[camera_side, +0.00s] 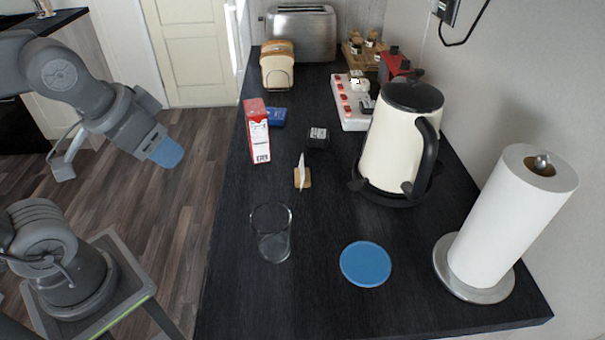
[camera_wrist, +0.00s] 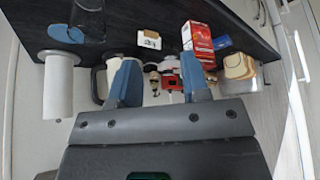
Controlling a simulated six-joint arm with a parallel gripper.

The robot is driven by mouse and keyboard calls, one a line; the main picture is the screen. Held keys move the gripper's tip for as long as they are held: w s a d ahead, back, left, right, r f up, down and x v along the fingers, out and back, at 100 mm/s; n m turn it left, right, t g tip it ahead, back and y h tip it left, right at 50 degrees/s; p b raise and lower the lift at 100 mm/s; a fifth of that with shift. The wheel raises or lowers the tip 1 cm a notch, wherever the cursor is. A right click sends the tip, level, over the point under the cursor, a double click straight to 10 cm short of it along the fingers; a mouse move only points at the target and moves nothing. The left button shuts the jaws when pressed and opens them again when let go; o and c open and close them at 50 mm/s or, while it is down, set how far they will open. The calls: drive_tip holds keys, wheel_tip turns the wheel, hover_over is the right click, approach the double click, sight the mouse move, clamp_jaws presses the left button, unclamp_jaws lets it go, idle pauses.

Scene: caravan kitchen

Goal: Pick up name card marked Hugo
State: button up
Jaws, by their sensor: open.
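A small white name card (camera_side: 302,172) stands in a wooden base on the dark counter, almost edge-on in the side view. In the wrist view the card (camera_wrist: 149,41) faces me at the top; its writing is too small to read. My gripper (camera_side: 166,153) is out over the floor, left of the counter and well apart from the card. In the wrist view its two blue fingers (camera_wrist: 160,57) are spread with nothing between them.
A clear glass (camera_side: 271,233) and blue disc (camera_side: 366,264) are in front. A kettle (camera_side: 400,140) and paper-towel roll (camera_side: 510,220) stand right. Counter around the card is mostly bare.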

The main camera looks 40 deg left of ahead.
drive_tip(key=shift+o, duration=0.8)
drive_tip(key=shift+r, duration=0.1)
drive_tip(key=w+d+r+m+g, duration=0.1)
drive_tip(key=w+r+m+g, duration=0.15)
drive_tip(key=w+m, duration=0.45)
drive_tip(key=m+g+y, duration=0.2)
drive_tip(key=m+g, duration=0.3)
drive_tip(key=m, duration=1.5)
hover_over(302, 173)
drive_tip(key=w+d, duration=0.2)
drive_tip(key=w, duration=0.1)
drive_tip(key=w+d+x, duration=0.1)
drive_tip(key=x, duration=2)
drive_tip(key=shift+w+d+f, duration=0.15)
drive_tip(key=shift+w+f, duration=0.05)
drive_tip(key=c, duration=0.7)
